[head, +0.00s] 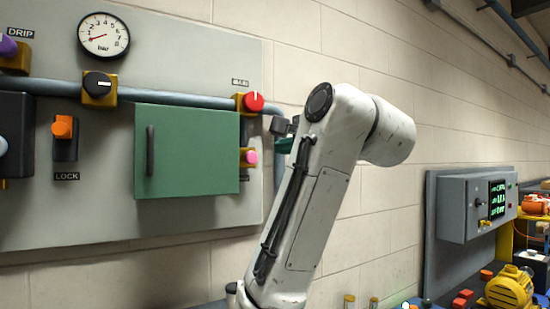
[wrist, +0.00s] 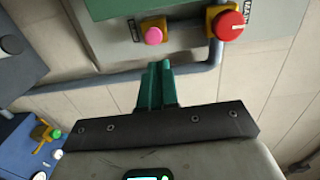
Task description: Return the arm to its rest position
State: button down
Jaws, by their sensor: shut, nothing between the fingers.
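My gripper (wrist: 156,88) shows in the wrist view with its two green fingers together and nothing between them. It points toward the lower edge of the grey wall panel, below a pink knob (wrist: 153,35) and a red knob (wrist: 228,24), and looks apart from both. In the head view my white arm is raised and bent in front of the wall. Part of the gripper (head: 284,145) shows at the arm's left, beside the right edge of the panel; its fingertips are mostly hidden there.
The grey panel (head: 60,215) carries a closed green door (head: 190,150), a gauge (head: 103,36), a black knob (head: 97,86), an orange LOCK switch (head: 63,127) and a pipe. At the right stand a control box (head: 478,205) and a yellow motor (head: 510,288). Bare wall lies between.

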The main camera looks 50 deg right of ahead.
jog(key=shift+s+a, duration=0.2)
jog(key=shift+s, duration=0.5)
jog(key=w+a+f+n+g+y, duration=0.1)
jog(key=w+a+f+n+g, duration=0.15)
jog(key=f, duration=0.85)
jog(key=w+a+f+n+g, duration=0.1)
jog(key=f+n, duration=0.2)
jog(key=f, duration=0.8)
jog(key=w+a+f+n+g+y, duration=0.1)
jog(key=f+n+g, duration=0.15)
jog(key=f, duration=0.75)
jog(key=s+a+f+n+g+b, duration=0.1)
jog(key=s+a+f+n, duration=0.1)
jog(key=f, duration=0.5)
jog(key=s+a+f+n+g, duration=0.1)
jog(key=s+f, duration=0.1)
jog(key=f, duration=0.5)
jog(key=s+a+f+n+g+y, duration=0.1)
jog(key=s+a+f+n+g, duration=0.1)
jog(key=s+f, duration=0.7)
jog(key=s+a+f+n+g, duration=0.3)
jog(key=s+f+n, duration=0.1)
jog(key=s+f, duration=0.5)
jog(key=s+a+f+n+g+y, duration=0.1)
jog(key=s+a+f+n+g, duration=0.2)
jog(key=s+f, duration=0.6)
jog(key=shift+s+a+f+n+y+b, duration=0.15)
jog(key=shift+s+n+y+b, duration=0.15)
jog(key=shift+s+b, duration=0.2)
